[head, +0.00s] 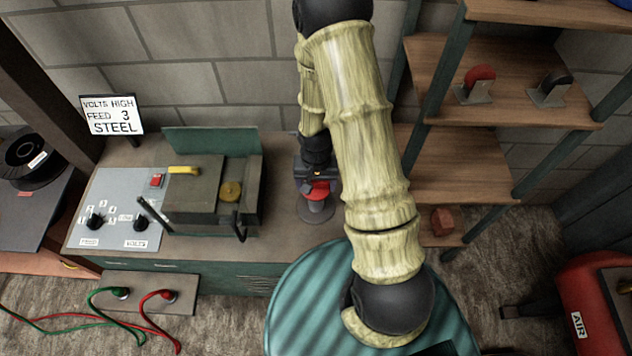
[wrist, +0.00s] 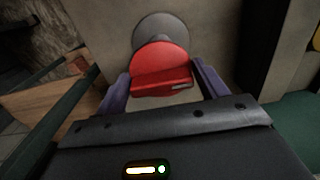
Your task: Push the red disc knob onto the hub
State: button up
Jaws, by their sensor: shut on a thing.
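The red disc knob (wrist: 160,58) has a raised red bar across its face and sits between the two fingers of my gripper (wrist: 160,82) in the wrist view. My gripper is shut on it. The grey round hub (wrist: 160,24) shows behind the knob, its upper part above the disc. In the head view, the red knob (head: 318,190) is just below my gripper (head: 317,184), over the grey hub (head: 316,212) at the machine's right side. My gripper and arm partly hide the knob there. I cannot tell whether knob and hub touch.
A wooden shelf (head: 460,175) with a red block (head: 442,221) is at the right. A red air tank (head: 590,300) stands at far right.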

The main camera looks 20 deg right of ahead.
jog(key=shift+f+b, duration=0.45)
jog(key=shift+f, duration=0.15)
jog(key=o, duration=1)
jog(key=shift+r, duration=0.2)
notch_tip(320, 180, up, 17)
jog(key=shift+b, duration=0.45)
jog(key=shift+r, duration=0.1)
jog(key=s+r+n+t, duration=0.2)
jog(key=s+r+n, duration=0.1)
jog(key=s, duration=0.4)
jog(key=shift+s+r+n+t, duration=0.2)
jog(key=shift+r+n+t, duration=0.1)
jog(key=shift+r+n, duration=0.1)
